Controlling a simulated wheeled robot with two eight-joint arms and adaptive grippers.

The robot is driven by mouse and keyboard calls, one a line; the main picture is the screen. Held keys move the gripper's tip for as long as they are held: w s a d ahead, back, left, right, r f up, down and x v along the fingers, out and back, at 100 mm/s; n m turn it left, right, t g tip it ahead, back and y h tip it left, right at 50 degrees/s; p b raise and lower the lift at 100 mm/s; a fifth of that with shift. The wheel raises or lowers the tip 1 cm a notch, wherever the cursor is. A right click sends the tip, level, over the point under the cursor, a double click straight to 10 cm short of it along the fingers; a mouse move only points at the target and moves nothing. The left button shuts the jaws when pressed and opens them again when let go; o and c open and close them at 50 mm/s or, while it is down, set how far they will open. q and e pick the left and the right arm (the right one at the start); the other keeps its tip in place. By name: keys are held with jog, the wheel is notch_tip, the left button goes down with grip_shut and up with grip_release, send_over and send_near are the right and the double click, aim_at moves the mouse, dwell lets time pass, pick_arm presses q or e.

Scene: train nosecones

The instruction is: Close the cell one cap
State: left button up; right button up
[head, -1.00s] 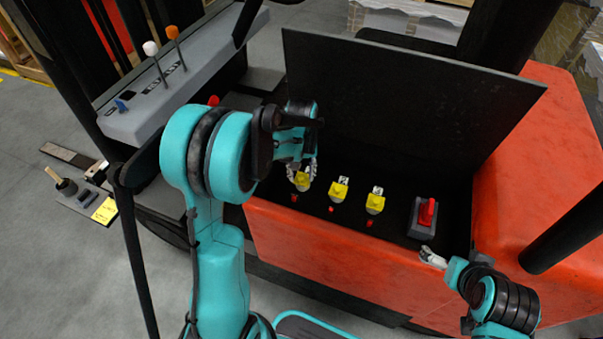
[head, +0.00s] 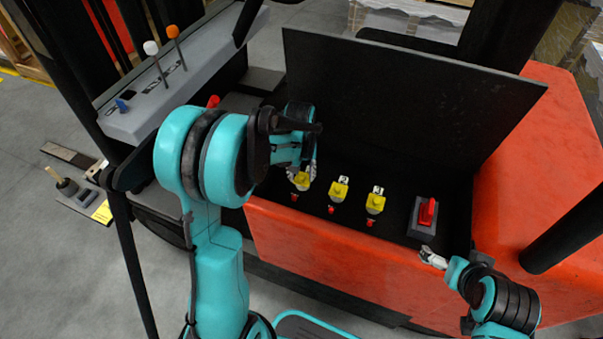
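Three yellow cell caps sit in a row in the black bay of the orange vehicle: the left cap (head: 302,181), the middle cap (head: 339,190) and the right cap (head: 375,202). I cannot tell which one is cell one. The middle and right caps stand tilted up with pale tops showing. My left gripper (head: 302,171) is at the left cap and partly covers it from behind and above. Its fingers are too small and hidden to tell whether they grip it. My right gripper (head: 431,257) is at the bay's front edge, away from the caps; its finger gap is unclear.
A red switch on a grey base (head: 425,217) stands right of the caps. Small red parts (head: 331,209) lie in front of the caps. A raised black lid (head: 400,105) stands behind the bay. A lever console (head: 165,90) is at upper left.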

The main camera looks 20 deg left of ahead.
aim_at(301, 179)
pick_arm(q)
notch_tip(301, 179, up, 12)
jog(key=shift+s, duration=0.3)
dwell(0.6)
